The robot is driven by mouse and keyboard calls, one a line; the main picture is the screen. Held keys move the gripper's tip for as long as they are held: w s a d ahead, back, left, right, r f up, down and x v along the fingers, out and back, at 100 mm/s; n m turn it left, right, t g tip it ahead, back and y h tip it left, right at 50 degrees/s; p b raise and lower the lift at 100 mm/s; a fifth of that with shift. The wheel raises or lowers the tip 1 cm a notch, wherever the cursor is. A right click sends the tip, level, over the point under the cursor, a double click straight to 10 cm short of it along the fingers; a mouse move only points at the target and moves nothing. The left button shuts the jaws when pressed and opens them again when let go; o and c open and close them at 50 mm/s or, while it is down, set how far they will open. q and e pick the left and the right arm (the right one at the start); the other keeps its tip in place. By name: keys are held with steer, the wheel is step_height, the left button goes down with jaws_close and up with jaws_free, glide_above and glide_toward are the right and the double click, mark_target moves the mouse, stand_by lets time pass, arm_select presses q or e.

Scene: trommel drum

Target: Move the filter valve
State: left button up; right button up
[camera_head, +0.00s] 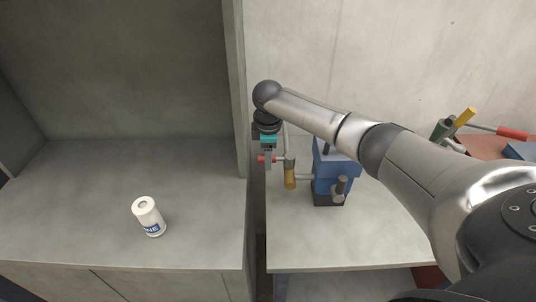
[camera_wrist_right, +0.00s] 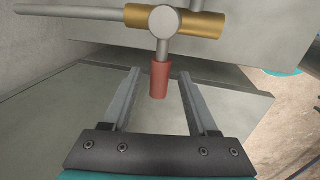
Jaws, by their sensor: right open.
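The filter valve has a brass body (camera_head: 290,174) and a grey stem ending in a red handle (camera_head: 264,159). It sits on a pipe beside a blue and dark unit. In the right wrist view, the red handle (camera_wrist_right: 160,80) hangs from a grey round joint below the brass body (camera_wrist_right: 200,22). My right gripper (camera_head: 268,162) is at the handle in the head view. In the wrist view, the open right gripper (camera_wrist_right: 159,74) has one finger on each side of the red handle, with visible gaps to both. My left gripper is not in view.
The blue unit (camera_head: 328,172) stands on the grey bench (camera_head: 310,240). More pipework with a red grip (camera_head: 512,133) is at the right.

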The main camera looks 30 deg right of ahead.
steer(key=shift+c, duration=0.3)
jaws_close()
stand_by(1.1)
